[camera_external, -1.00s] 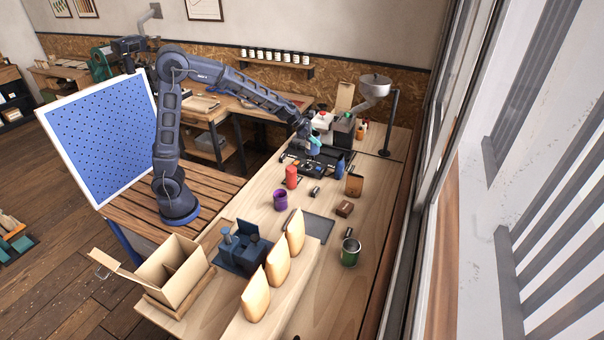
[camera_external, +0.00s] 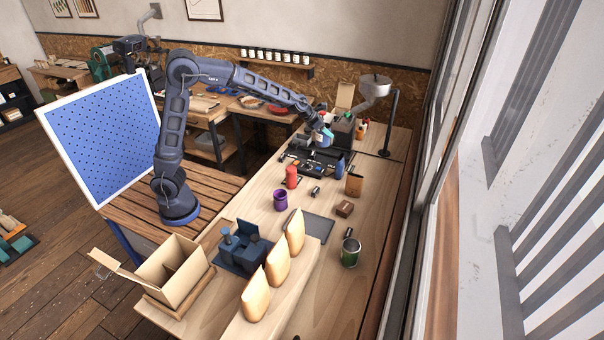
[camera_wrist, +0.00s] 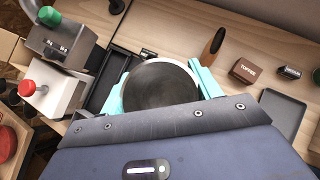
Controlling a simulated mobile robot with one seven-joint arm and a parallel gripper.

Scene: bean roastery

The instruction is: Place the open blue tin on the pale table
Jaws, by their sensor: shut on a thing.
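My gripper (camera_external: 326,134) is shut on a round tin and holds it above the far part of the pale table (camera_external: 262,205). In the wrist view the tin (camera_wrist: 160,86) sits between the two teal fingers, its round dark face and thin light rim towards the camera. In the external view the tin is mostly hidden by the gripper; a small blue patch shows there. The pale table also shows in the wrist view (camera_wrist: 165,28).
A black tray (camera_external: 300,158) with small things lies below the gripper.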

